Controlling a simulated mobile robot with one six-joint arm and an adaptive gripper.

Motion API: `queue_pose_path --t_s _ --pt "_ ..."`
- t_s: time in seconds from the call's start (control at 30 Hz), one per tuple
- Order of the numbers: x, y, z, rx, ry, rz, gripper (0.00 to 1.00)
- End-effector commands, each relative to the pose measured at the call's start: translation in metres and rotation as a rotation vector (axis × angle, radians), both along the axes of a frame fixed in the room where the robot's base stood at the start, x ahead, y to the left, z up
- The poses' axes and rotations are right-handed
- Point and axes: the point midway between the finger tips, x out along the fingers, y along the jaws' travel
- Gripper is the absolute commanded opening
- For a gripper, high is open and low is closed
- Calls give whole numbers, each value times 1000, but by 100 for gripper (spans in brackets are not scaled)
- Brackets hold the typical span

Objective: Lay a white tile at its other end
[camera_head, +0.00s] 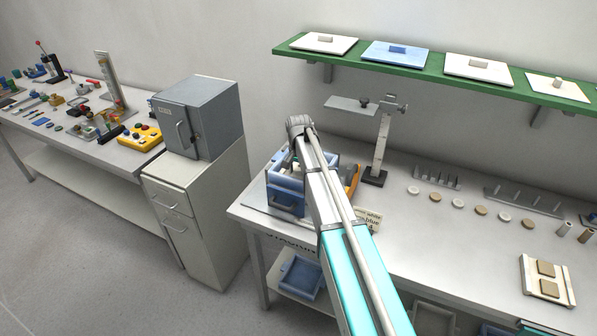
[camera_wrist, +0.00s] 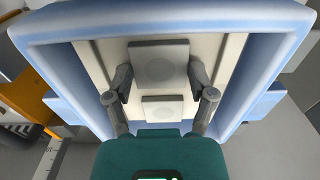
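In the wrist view, a blue open-topped box (camera_wrist: 60,32) surrounds a cream floor (camera_wrist: 98,55). A second pale tile (camera_wrist: 163,108) with a round mark lies on the cream floor, closer to the gripper's body. In the head view the blue box (camera_head: 286,198) stands at the bench's left end; my arm hides the gripper and most of the inside.
A label block (camera_head: 368,218) stands right of the box. A stand (camera_head: 381,150) is behind my arm. A pale tray (camera_head: 528,272) with two tan tiles lies far right. Small discs and pegs stand mid-bench. A green shelf (camera_head: 430,68) holds knobbed plates. A grey cabinet (camera_head: 205,120) is left.

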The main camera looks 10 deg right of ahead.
Motion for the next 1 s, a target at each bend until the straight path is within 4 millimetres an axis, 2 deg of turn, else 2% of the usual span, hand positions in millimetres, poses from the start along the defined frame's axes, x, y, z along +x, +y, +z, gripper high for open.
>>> queue_pose_path --t_s 0.03,0.13,0.67,1.0 --pt "0 0 0 0 0 0 83" --pt "0 0 0 0 0 0 100" --pt "0 0 2 0 0 -1 100" --pt "0 -1 20 0 0 -1 100"
